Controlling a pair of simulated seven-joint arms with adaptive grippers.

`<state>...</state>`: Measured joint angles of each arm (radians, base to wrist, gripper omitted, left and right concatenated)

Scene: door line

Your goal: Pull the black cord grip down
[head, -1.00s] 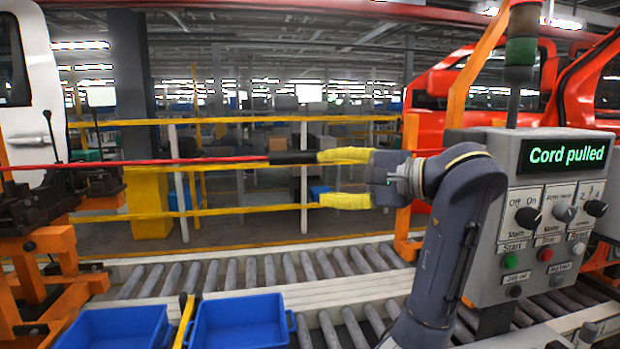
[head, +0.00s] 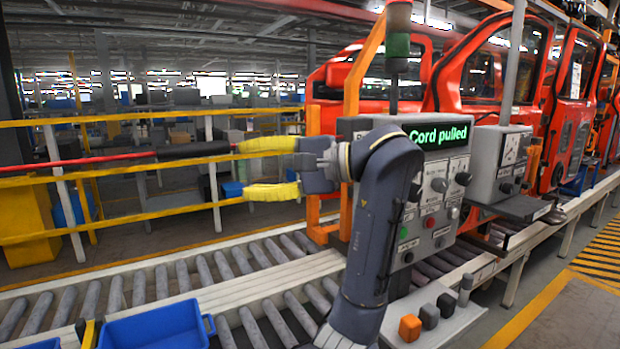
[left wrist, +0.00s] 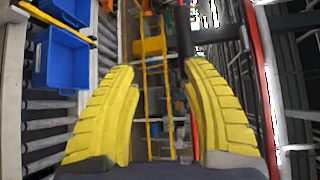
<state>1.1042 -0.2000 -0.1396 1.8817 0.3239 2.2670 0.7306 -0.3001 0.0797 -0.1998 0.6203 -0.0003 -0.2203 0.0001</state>
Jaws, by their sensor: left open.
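The black cord grip (head: 195,150) lies in line with a red cord (head: 80,161) that runs off to the left in the head view. My left gripper (head: 243,169) has yellow ridged fingers, spread apart with nothing between them. A panel display (head: 438,135) reads "Cord pulled". My right gripper is not in view.
The grey control panel (head: 437,205) stands just right of my left arm. A yellow railing (head: 120,225) runs behind the gripper. Below are a roller conveyor (head: 205,272) and a blue bin (head: 155,328).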

